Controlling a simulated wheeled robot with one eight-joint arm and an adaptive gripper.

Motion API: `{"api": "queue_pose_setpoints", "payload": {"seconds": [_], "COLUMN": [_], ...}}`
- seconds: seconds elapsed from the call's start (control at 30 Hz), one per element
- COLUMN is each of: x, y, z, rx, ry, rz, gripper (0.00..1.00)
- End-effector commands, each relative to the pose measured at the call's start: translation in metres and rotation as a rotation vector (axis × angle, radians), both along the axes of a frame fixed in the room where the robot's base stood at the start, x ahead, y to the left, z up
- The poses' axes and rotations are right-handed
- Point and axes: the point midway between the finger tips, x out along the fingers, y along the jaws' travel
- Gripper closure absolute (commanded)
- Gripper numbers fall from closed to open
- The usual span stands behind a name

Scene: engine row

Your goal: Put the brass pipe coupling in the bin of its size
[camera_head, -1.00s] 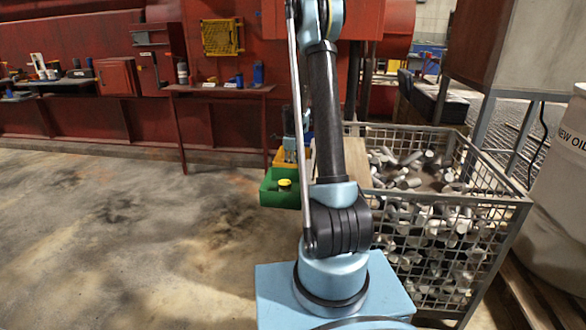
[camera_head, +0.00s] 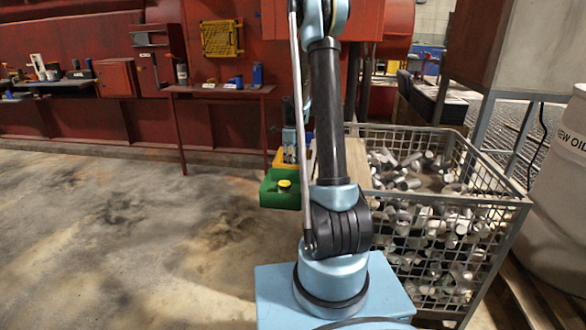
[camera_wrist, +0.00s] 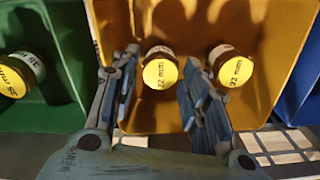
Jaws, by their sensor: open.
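In the wrist view my gripper (camera_wrist: 160,62) is open over the yellow bin (camera_wrist: 205,118). Its fingers stand on either side of a brass coupling (camera_wrist: 160,68) whose yellow end label reads 22 mm. I cannot tell whether they touch it. A second brass coupling (camera_wrist: 231,66), also labelled 22 mm, lies in the same bin to the right. The green bin (camera_wrist: 62,98) on the left holds a coupling (camera_wrist: 18,74) labelled 35 mm. In the head view my gripper (camera_head: 290,148) is partly hidden by my arm, behind the green bin (camera_head: 279,200).
A blue bin (camera_wrist: 302,100) stands right of the yellow one. In the head view a wire crate (camera_head: 485,215) full of metal cylinders stands right of my arm. A red shelf (camera_head: 222,90) holds small items at the back. The floor at left is clear.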

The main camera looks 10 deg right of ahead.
Motion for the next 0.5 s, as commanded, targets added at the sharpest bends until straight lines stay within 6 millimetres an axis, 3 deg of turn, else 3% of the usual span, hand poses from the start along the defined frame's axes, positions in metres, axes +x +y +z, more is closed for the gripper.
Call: {"api": "queue_pose_setpoints", "payload": {"seconds": [0.3, 0.5], "x": [0.0, 0.0], "y": [0.001, 0.001], "z": [0.058, 0.077], "rx": [0.0, 0.0], "ry": [0.0, 0.0], "rz": [0.0, 0.0], "gripper": [0.59, 0.59]}}
